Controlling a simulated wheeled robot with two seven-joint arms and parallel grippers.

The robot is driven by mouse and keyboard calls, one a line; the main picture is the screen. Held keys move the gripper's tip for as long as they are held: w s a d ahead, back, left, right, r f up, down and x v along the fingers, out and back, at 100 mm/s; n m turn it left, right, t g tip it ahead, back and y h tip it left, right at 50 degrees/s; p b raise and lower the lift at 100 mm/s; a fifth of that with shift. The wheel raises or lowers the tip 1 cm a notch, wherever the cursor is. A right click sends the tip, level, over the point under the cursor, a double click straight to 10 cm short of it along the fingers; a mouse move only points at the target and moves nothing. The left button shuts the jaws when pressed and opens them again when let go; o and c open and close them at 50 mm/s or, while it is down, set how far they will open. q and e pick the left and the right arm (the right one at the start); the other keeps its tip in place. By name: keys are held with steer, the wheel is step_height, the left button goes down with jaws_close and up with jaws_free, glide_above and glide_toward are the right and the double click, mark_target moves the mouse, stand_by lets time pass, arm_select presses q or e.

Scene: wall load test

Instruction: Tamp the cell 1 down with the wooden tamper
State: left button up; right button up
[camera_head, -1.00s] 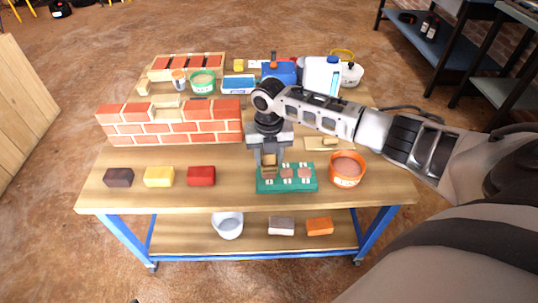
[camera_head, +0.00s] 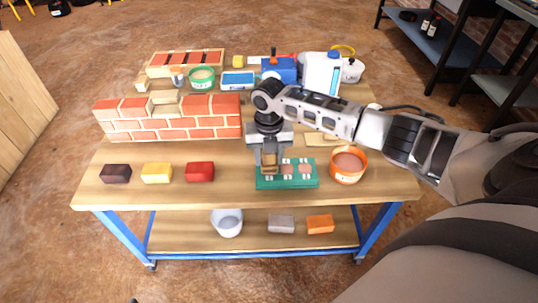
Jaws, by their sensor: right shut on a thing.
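A green cell tray (camera_head: 288,182) lies near the front edge of the workbench, with several cells holding reddish-brown fill. My right gripper (camera_head: 269,160) points down over the tray's left end. It is shut on the wooden tamper (camera_head: 269,158), of which only a small tan part shows between the fingers. The tamper's lower end is at the leftmost cell; whether it touches the fill I cannot tell. The gripper hides most of that cell. My left gripper is not in view.
An orange bucket (camera_head: 348,165) of reddish material stands right of the tray. A brick wall (camera_head: 170,125) stands at left. Dark, yellow (camera_head: 156,173) and red (camera_head: 200,172) blocks lie along the front. A blue box (camera_head: 278,70) and white jug (camera_head: 321,73) stand behind my arm.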

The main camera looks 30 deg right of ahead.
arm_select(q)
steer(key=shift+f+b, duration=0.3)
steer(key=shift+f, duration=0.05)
arm_select(e)
steer(key=shift+f, duration=0.55)
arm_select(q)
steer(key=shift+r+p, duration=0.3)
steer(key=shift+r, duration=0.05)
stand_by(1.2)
